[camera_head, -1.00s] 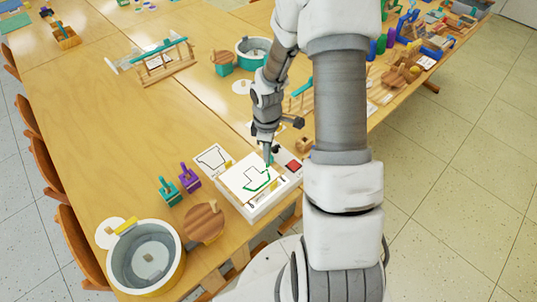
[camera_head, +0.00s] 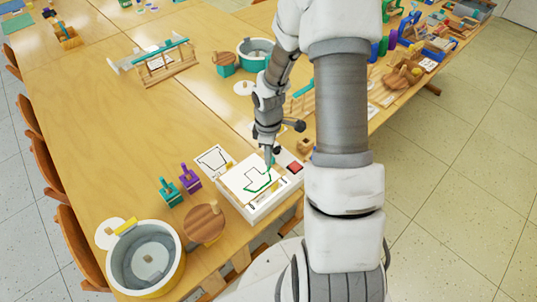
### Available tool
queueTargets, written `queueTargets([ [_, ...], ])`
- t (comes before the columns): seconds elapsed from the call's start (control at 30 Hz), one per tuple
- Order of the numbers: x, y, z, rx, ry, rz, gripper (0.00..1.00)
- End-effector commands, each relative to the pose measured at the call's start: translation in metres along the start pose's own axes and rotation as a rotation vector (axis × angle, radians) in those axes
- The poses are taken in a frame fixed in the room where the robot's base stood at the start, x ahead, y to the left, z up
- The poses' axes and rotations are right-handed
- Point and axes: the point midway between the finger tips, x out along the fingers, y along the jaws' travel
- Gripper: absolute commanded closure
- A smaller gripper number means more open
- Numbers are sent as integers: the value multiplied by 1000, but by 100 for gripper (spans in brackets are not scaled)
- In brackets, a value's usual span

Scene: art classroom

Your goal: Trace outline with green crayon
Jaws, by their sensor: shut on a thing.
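A white drawing board (camera_head: 250,207) lies near the table's front edge, with a black outline on its top sheet (camera_head: 242,180). A green line (camera_head: 259,188) runs along the lower and right parts of the outline. My gripper (camera_head: 268,149) is over the right side of the sheet, pointing down, shut on a green crayon (camera_head: 272,161). The crayon's tip is at the right part of the outline; whether it touches the paper is hard to tell. The crayon is mostly hidden by the gripper.
Teal (camera_head: 170,190) and purple (camera_head: 190,179) tools, a round wooden board (camera_head: 204,224) and a large tub (camera_head: 146,258) stand to the left. The table's middle left is clear.

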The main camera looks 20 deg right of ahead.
Motion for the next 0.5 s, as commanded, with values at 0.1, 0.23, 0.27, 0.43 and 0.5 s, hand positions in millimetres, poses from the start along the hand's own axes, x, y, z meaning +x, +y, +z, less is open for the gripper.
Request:
queueTargets([
  [0.1, 3, 0, 0, 0, 0, 0, 100],
  [0.23, 6, 0, 0, 0, 0, 0, 100],
  [0.27, 7, 0, 0, 0, 0, 0, 100],
  [0.43, 10, 0, 0, 0, 0, 0, 100],
  [0.5, 11, 0, 0, 0, 0, 0, 100],
])
